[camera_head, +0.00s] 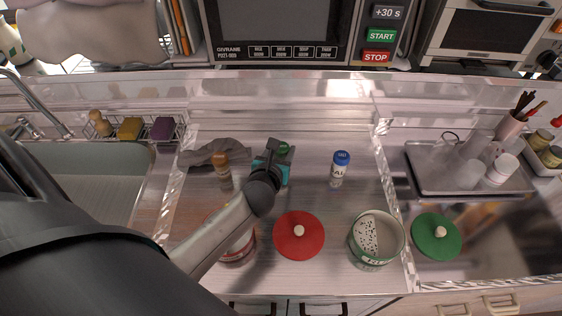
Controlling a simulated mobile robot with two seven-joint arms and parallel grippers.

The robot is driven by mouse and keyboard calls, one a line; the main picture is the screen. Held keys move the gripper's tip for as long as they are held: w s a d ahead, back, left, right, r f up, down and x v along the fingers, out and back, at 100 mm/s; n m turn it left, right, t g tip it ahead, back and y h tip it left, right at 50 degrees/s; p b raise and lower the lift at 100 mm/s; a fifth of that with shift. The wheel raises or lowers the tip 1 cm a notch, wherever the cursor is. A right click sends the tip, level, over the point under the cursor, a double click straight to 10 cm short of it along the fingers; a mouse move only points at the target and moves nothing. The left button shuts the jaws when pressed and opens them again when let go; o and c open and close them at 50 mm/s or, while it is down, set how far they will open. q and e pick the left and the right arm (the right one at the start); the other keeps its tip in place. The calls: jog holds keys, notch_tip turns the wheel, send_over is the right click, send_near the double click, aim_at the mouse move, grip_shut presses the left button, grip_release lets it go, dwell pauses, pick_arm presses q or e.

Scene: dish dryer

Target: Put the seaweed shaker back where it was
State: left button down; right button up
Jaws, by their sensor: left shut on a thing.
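My left gripper (272,164) reaches in from the left over the middle of the counter. It is shut on a green-capped shaker (282,149), likely the seaweed shaker, whose body and label are mostly hidden by the gripper. I cannot tell whether the shaker touches the counter. A blue-capped shaker (340,169) stands upright to its right, and a brown-capped shaker (222,168) stands to its left. My right gripper is not in view.
In front are a red lid (299,235), an open green-and-white pot (391,239) with speckled white food, a green lid (436,236) and a partly hidden red-and-white pot (240,250). A grey cloth (205,152) lies behind the brown-capped shaker. A tray (425,163) of cups stands right.

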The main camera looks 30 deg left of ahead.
pick_arm(q)
jog(key=shift+f+b, duration=0.8)
jog(key=shift+f, duration=1)
jog(key=shift+f, duration=0.15)
jog(key=shift+c, duration=1.4)
grip_release()
jog(key=shift+r, duration=0.2)
jog(key=p+v, duration=0.2)
jog(key=v, duration=1)
